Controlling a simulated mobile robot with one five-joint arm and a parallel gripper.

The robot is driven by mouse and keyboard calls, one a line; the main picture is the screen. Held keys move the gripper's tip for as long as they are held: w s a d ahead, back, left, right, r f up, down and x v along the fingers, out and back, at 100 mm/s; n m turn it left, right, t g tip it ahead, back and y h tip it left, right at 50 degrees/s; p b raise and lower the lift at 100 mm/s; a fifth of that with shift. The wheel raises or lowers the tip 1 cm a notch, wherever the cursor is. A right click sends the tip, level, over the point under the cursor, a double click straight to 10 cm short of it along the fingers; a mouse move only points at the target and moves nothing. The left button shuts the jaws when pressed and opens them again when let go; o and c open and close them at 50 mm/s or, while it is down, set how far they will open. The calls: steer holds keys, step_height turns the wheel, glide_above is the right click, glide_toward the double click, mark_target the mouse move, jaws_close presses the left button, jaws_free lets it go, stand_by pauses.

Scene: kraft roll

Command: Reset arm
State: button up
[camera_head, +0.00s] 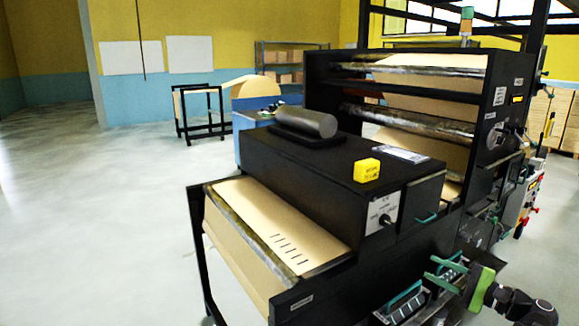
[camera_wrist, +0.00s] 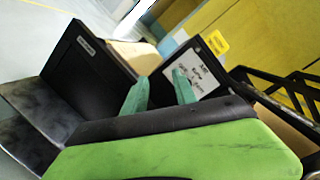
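My gripper (camera_head: 430,267) is at the lower right of the head view, beside the front of the black machine (camera_head: 325,170). Its teal fingers point left, away from the bright green body. In the wrist view my gripper (camera_wrist: 160,88) shows two teal fingertips with a gap between them, and nothing is held in it. Beyond the fingertips are a white label panel and dark machine parts. My dark arm shows at the bottom right corner of the head view.
Dark racks with teal handles (camera_head: 405,300) lie just below my gripper. Open floor (camera_head: 100,220) spreads at left.

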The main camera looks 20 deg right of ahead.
steer(key=w+a+f+n+g+y, duration=0.25)
steer(key=w+a, duration=0.45)
steer(key=a, duration=0.4)
steer(key=w+a+f+n+g+y, duration=0.1)
steer(key=w+a+n+g+y, duration=0.25)
steer(key=w+a, duration=0.6)
steer(key=a+f+n+g+h, duration=0.1)
steer(key=a+f+g, duration=0.15)
steer(key=a, duration=0.55)
steer(key=a+f+n+g, duration=0.1)
steer(key=a+f+g, duration=0.15)
steer(key=a, duration=0.55)
steer(key=s+a+f+n+g+h, duration=0.2)
steer(key=a+f+n+g+h, duration=0.15)
steer(key=a+f, duration=0.35)
steer(key=s+a+f+n+g+h, duration=0.2)
steer(key=s+a+f+n+h, duration=0.15)
steer(key=a+f, duration=0.4)
steer(key=d+n+h, duration=0.3)
steer(key=d+h, duration=0.2)
steer(key=d, duration=0.3)
steer(key=shift+w+f+n+h, duration=0.3)
steer(key=shift+w+f+n, duration=0.05)
steer(key=shift+f+n, duration=0.1)
